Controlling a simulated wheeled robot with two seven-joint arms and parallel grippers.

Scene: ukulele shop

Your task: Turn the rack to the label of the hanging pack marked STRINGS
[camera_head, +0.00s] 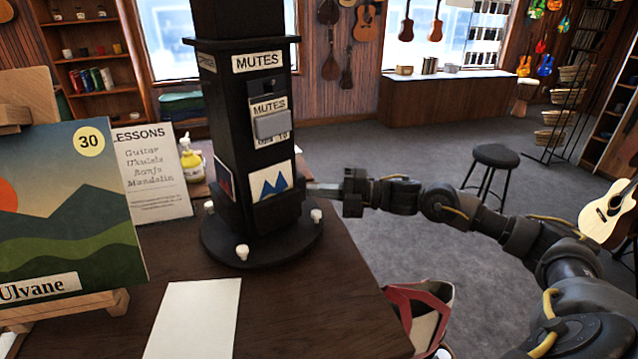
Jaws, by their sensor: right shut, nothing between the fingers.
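The rack (232,150) is a black four-sided column on a round black base near the table's far right edge. Its front face carries a MUTES label (258,62) at the top. Below it hangs a pack (269,105) also marked MUTES, partly covered by a grey block. A white card with a blue mountain shape (270,182) is lower down. The left face is steeply angled and its label (206,62) is not readable; no STRINGS marking shows. My right gripper (318,188) is shut and empty at the column's lower right side; contact is unclear. My left gripper is out of view.
A blank white sheet (195,318) lies in front. A red-trimmed bag (425,312) is beyond the table's right edge.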

